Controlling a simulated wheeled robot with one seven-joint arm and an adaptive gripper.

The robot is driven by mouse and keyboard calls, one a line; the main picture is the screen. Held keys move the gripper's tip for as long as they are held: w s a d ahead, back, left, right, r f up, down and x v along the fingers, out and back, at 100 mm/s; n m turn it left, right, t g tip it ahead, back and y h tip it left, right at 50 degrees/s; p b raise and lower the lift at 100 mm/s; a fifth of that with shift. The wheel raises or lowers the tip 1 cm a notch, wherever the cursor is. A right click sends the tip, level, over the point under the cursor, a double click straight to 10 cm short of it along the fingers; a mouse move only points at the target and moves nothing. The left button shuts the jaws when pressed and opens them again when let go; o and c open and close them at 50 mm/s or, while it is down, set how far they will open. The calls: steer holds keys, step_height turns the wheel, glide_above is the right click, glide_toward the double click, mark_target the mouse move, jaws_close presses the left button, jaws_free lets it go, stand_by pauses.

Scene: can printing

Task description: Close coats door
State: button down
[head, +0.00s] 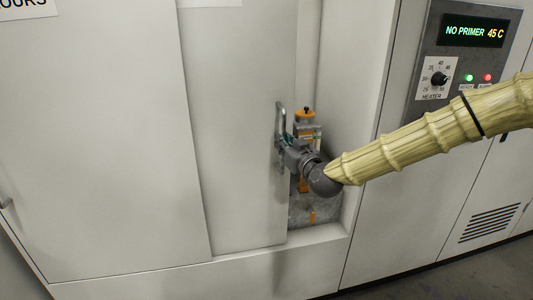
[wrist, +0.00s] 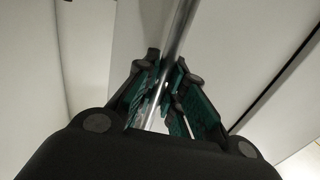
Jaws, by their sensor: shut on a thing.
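The coats door (head: 240,140) is a tall white panel in the head view. It stands partly open, with a gap on its right side. Its metal bar handle (head: 279,125) is near its right edge and also crosses the wrist view as a shiny rod (wrist: 178,35). My gripper (head: 287,146) is at the handle. In the wrist view its teal-padded fingers (wrist: 165,95) are shut around the bar. The sign above the door is cut off, so I cannot read it.
To the right is a control panel (head: 465,55) reading "NO PRIMER 45 C", with a heater dial (head: 438,78). Another white door (head: 95,140) is at the left. The floor (head: 480,265) shows at lower right.

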steer(key=w+d+b, duration=0.2)
steer(key=w+d, duration=0.1)
steer(key=d, duration=1.1)
steer(key=w+d+b, duration=0.3)
steer(key=w+d, duration=0.1)
steer(key=d, duration=1)
steer(key=shift+d+r, duration=0.1)
steer(key=shift+d, duration=0.05)
steer(key=c, duration=1.7)
jaws_free()
steer(key=shift+o, duration=1.1)
steer(key=shift+d, duration=0.25)
steer(key=v, duration=1.2)
steer(key=shift+a, duration=0.1)
